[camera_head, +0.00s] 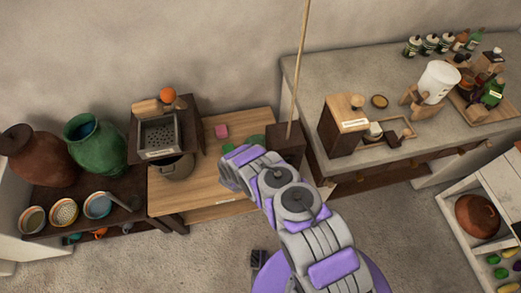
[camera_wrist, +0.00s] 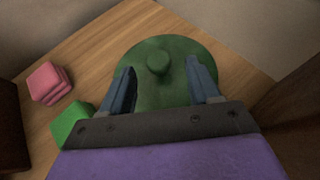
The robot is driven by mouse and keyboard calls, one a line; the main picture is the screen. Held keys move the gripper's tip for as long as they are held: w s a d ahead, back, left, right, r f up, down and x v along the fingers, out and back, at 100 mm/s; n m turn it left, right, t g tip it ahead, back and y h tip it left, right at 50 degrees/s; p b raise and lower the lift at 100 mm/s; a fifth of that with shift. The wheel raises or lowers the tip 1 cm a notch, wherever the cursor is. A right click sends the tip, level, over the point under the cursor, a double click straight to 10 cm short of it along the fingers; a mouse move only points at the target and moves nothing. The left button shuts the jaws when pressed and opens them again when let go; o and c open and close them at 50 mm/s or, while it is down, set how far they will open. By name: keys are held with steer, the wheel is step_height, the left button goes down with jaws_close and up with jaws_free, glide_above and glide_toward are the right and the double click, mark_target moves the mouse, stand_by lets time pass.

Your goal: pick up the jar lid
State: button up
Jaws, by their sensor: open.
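The jar lid (camera_wrist: 175,90) is a round dark green disc with a small knob in its middle. It lies on the wooden tabletop (camera_wrist: 92,57) in the wrist view. My gripper (camera_wrist: 160,66) is open above it, with one finger on each side of the knob and nothing visibly held. I cannot tell whether the fingers touch the lid. Its near edge is hidden by my gripper. In the head view a part of the green lid (camera_head: 256,139) shows just beyond my arm, which hides the rest.
A pink block stack (camera_wrist: 48,82) and a green block (camera_wrist: 70,123) lie left of the lid. A dark wooden box (camera_head: 286,142) stands close on the right. A dark stand with a grater-like tray (camera_head: 160,134) is on the table's left.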

mark_target(258, 139)
steer(key=shift+w+a+f, duration=0.25)
steer(key=shift+w+a, duration=0.05)
steer(key=shift+a, duration=0.2)
steer(key=shift+w+f+b, duration=0.2)
steer(key=shift+w+b, duration=0.1)
steer(key=w+d, duration=0.1)
steer(key=w+d+f+b, duration=0.1)
steer(key=shift+w+d+f, duration=0.15)
steer(key=shift+w+f, duration=0.05)
steer(key=shift+w, duration=0.2)
steer(key=shift+w+d, duration=0.2)
steer(key=shift+w, duration=0.15)
steer(key=shift+a, duration=0.25)
steer(key=shift+c, duration=0.3)
steer(key=shift+a+f, duration=0.1)
steer(key=shift+a, duration=0.2)
steer(key=c, duration=0.3)
steer(key=shift+d, duration=0.45)
steer(key=c, duration=0.6)
steer(key=shift+c, duration=0.7)
steer(key=shift+a, duration=0.15)
jaws_close()
